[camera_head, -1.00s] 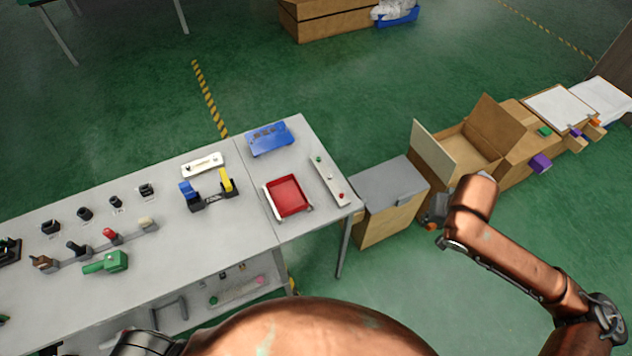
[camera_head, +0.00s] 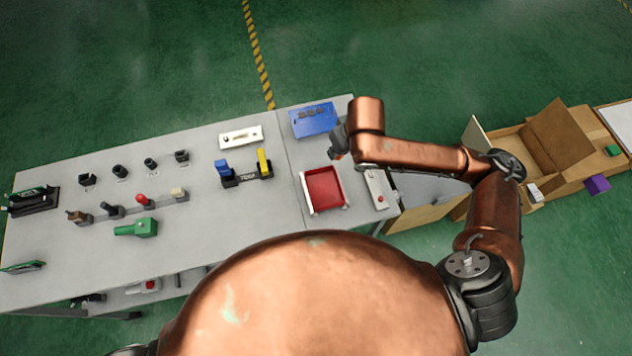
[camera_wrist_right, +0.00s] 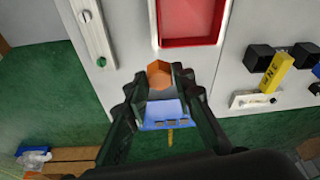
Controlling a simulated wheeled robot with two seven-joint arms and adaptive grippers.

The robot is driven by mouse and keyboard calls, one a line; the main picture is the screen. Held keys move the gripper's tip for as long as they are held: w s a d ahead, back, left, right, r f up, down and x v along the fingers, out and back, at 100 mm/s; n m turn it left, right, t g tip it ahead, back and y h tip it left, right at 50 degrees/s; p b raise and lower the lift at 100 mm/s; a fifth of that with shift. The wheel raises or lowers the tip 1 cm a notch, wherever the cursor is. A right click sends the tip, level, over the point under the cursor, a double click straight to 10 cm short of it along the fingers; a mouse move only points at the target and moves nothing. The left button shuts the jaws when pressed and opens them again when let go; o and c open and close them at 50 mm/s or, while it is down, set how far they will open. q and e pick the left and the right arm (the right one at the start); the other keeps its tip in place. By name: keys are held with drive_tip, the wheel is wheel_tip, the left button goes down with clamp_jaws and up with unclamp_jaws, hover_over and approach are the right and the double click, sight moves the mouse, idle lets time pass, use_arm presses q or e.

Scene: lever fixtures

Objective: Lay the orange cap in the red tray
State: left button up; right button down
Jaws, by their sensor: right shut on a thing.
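The red tray (camera_head: 323,188) lies empty on the right part of the grey table, and its red floor and pale rim also show at the top of the right wrist view (camera_wrist_right: 190,20). My right gripper (camera_head: 338,148) is above the table, just beyond the tray's far edge in the head view. It is shut on the orange cap (camera_wrist_right: 160,74), which shows between the fingertips in the right wrist view. My left gripper is not in view.
A blue block panel (camera_head: 313,120) is on the table behind the tray. A fixture with blue and yellow levers (camera_head: 245,170) stands left. Cardboard boxes (camera_head: 535,150) are farther right.

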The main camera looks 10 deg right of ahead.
drive_tip(key=s+a+r+n+g+y+p, duration=0.1)
drive_tip(key=s+a+r+n+p, duration=0.1)
drive_tip(key=s+a+n+p, duration=0.5)
drive_tip(key=s+a+r+n+g+y+p, duration=0.1)
drive_tip(key=s+a+r+n+p, duration=0.1)
drive_tip(key=s+a+n+p, duration=0.45)
drive_tip(key=m+b, duration=0.2)
drive_tip(key=b, duration=0.4)
hover_over(322, 189)
drive_tip(key=s, duration=0.1)
drive_tip(key=f, duration=0.9)
drive_tip(key=shift+s+d, duration=0.15)
drive_tip(key=shift+s, duration=0.05)
drive_tip(key=shift+w+d+f, duration=0.15)
drive_tip(key=shift+w+f, duration=0.1)
drive_tip(key=shift+f, duration=0.1)
drive_tip(key=shift+w+d+f, duration=0.1)
drive_tip(key=shift+w+f, duration=0.05)
drive_tip(key=shift+f, duration=0.8)
drive_tip(key=shift+w+d+f, duration=0.1)
drive_tip(key=shift+f, duration=0.85)
drive_tip(key=shift+f, duration=0.1)
drive_tip(key=c, duration=1.6)
unclamp_jaws()
